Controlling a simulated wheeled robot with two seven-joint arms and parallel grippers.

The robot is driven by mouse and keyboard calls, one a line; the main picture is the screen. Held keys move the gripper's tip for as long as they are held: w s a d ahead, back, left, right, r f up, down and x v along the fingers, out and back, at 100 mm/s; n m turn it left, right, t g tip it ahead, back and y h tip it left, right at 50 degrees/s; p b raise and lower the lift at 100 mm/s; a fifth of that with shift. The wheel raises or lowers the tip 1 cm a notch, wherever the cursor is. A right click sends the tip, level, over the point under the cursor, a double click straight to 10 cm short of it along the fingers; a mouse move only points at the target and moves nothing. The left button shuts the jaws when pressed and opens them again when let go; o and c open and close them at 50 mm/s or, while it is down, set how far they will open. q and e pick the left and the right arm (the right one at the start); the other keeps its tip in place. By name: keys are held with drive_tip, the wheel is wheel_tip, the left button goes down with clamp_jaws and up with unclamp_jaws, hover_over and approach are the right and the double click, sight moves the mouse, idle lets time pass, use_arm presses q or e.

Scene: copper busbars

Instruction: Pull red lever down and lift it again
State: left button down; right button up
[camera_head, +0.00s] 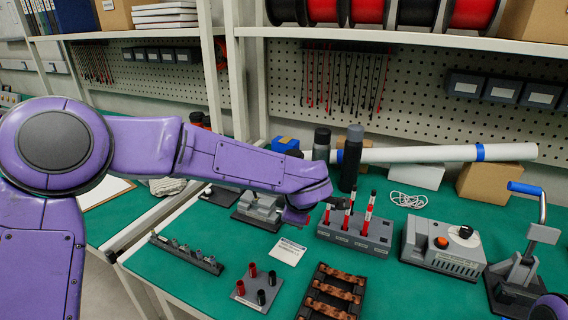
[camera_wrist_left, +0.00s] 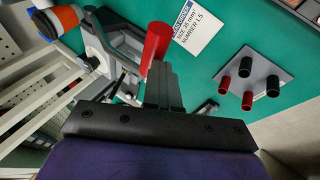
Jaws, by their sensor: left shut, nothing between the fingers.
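The red lever (camera_wrist_left: 156,42) shows in the left wrist view as a red handle beside the tips of my left gripper (camera_wrist_left: 161,72). The gripper's dark fingers are together and empty; I cannot tell whether they touch the lever. A grey metal device (camera_wrist_left: 128,42) stands behind the handle. In the head view the grey device (camera_head: 262,208) sits on the green table, partly covered by my left arm. My left gripper (camera_head: 298,215) is low at its right side. The lever is mostly hidden there. My right gripper is out of view.
A grey holder with red sticks (camera_head: 355,238) stands just right of the gripper. A white label card (camera_head: 288,251) lies in front. A small plate with red and black posts (camera_head: 256,288), a tray of copper bars (camera_head: 332,294) and a grey box (camera_head: 442,248) stand nearby.

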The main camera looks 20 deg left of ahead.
use_arm(q)
wheel_tip(320, 180, down, 3)
drive_tip(key=shift+w+r+b, duration=0.1)
drive_tip(key=shift+r+b, duration=0.05)
drive_tip(key=shift+b, duration=0.15)
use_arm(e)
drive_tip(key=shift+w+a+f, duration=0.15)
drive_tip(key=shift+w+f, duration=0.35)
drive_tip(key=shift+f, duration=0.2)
